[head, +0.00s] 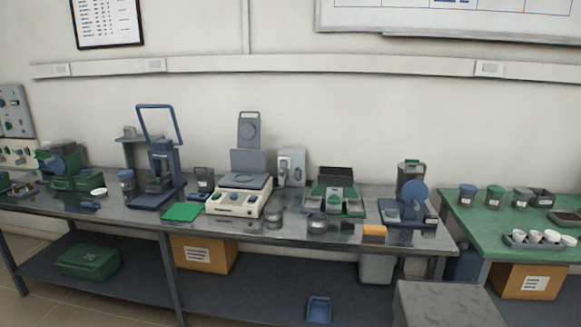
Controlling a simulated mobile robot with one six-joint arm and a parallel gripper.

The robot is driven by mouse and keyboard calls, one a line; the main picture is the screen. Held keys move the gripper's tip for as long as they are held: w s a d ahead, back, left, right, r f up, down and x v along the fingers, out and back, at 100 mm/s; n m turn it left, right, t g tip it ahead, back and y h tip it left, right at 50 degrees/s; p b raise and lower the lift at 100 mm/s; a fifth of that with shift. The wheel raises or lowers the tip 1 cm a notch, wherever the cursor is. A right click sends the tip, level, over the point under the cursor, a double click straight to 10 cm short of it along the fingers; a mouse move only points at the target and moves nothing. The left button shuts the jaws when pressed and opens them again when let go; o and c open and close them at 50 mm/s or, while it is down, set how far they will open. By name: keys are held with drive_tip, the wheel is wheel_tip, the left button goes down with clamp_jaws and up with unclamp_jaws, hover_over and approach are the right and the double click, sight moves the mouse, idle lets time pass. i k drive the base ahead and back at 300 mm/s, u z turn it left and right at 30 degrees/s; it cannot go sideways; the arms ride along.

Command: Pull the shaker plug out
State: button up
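I cannot make out a shaker plug or its cord for sure in the head view. Several machines stand on the bench, and I cannot tell for sure which is the shaker. One has a blue upright frame (160,168), and one is a cream unit with knobs (238,204) and a raised grey lid. My gripper is not in view.
The long grey bench (290,236) also holds a pale box (291,167), a green-and-grey machine (337,194), a blue round-faced machine (414,196), tins and a green mat (182,212). A green table (480,222) stands at right. A grey block (445,305) is in the right foreground.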

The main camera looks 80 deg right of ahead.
sight(282, 162)
drive_tip(key=z, duration=0.05)
drive_tip(key=k, duration=1.2)
drive_tip(key=z, duration=1.4)
drive_tip(key=i, duration=0.6)
drive_tip(key=u, duration=0.25)
